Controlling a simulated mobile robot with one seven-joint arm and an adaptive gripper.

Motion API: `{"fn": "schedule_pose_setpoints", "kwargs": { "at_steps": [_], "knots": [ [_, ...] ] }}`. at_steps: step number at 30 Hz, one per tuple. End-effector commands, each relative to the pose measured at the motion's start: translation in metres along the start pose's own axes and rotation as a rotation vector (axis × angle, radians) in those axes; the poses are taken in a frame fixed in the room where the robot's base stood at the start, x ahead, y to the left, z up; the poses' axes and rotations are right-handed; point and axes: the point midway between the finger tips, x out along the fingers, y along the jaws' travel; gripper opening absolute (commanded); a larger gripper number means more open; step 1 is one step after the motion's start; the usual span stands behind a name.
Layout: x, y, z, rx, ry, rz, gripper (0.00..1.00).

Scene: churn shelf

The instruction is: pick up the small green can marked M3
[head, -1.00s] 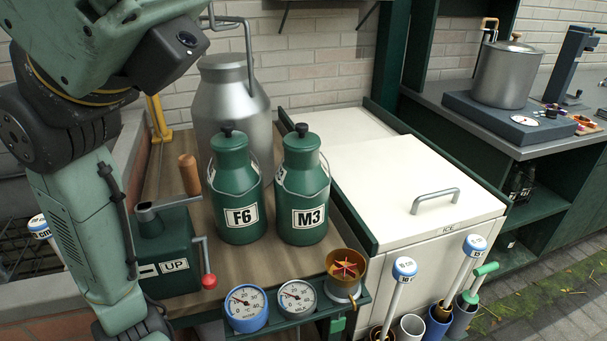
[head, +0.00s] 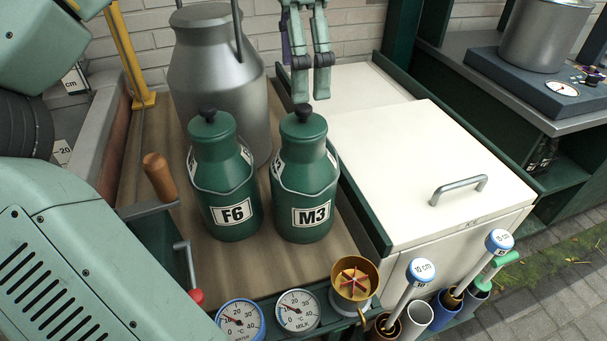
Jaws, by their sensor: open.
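The small green can marked M3 (head: 304,190) stands upright on the wooden shelf top, with a black knob on its lid and a white label on its front. My gripper (head: 309,96) points down above and behind the M3 can, close to its knob in the picture. Its two fingers are apart and nothing is between them. I cannot tell exactly how far behind the can they are. A similar green can marked F6 (head: 228,190) stands just left of M3, with a narrow gap between them.
A large grey metal churn (head: 215,75) stands behind the cans. A white ice chest (head: 420,165) with a metal handle is to the right. Dials (head: 297,311) and a brass cup (head: 354,279) line the front edge. A wooden-handled crank (head: 160,177) is at the left.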

Motion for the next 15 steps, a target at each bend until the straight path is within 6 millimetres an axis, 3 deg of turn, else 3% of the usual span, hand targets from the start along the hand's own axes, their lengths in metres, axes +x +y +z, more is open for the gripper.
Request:
{"fn": "schedule_pose_setpoints", "kwargs": {
  "at_steps": [3,9,15],
  "knots": [
    [0.004,0.001,-0.004,-0.01,0.02,0.0,0.8],
    [0.037,0.0,-0.004,-0.009,0.02,-0.002,0.8],
    [0.054,0.0,-0.004,-0.006,0.019,-0.002,0.8]
  ]
}}
